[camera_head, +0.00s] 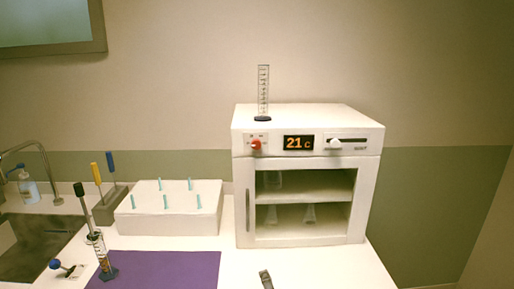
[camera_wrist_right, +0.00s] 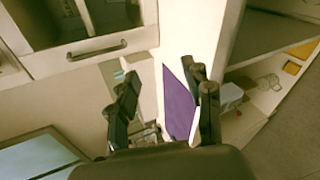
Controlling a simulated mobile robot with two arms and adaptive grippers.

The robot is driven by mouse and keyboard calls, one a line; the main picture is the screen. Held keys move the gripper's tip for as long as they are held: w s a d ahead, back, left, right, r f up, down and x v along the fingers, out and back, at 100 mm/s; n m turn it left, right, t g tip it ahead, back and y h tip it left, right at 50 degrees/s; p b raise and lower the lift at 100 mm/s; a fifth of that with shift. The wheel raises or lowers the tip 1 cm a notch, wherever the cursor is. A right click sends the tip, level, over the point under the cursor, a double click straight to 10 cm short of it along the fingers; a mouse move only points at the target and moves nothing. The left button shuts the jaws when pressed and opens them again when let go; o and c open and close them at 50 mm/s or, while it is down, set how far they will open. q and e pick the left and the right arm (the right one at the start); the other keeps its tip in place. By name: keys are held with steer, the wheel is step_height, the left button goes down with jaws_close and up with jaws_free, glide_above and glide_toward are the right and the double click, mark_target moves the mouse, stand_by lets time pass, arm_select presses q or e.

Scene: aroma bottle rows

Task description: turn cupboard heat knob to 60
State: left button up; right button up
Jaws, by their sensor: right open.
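The white heating cupboard (camera_head: 309,130) stands on the right of the counter in the head view. Its orange display (camera_head: 298,143) reads 21 c. A red round knob (camera_head: 256,144) is left of the display, and a white slider knob (camera_head: 335,143) sits on a dark slot right of it. I cannot tell from the labels which one sets heat. My right gripper (camera_wrist_right: 160,90) is open and empty in the wrist view, apart from the knobs. A small grey piece at the bottom edge of the head view may be part of it. My left gripper is not in view.
A measuring cylinder (camera_head: 263,92) stands on the cupboard top. Glassware stands on the shelves behind its door. A white peg block (camera_head: 167,222), purple mat (camera_head: 180,270) and sink (camera_head: 35,245) lie to the left. The counter in front of the cupboard is mostly clear.

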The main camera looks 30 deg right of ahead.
steer(key=w+d+r+n+t+h, duration=0.2)
steer(key=w+r+n, duration=0.1)
steer(key=r+n, duration=0.3)
steer(key=w+d+r+n+t+h, duration=0.1)
steer(key=w+d+r+n+t, duration=0.15)
steer(key=r, duration=0.55)
steer(key=n+t+h, duration=0.2)
steer(key=n+t, duration=0.2)
steer(key=n, duration=0.5)
glide_toward(256, 146)
steer(key=shift+g, duration=0.25)
steer(key=p+x, duration=0.3)
steer(key=x, duration=0.5)
steer(key=shift+s+r+p, duration=0.1)
steer(key=shift+r+p, duration=0.1)
steer(key=shift+p, duration=0.15)
jaws_close()
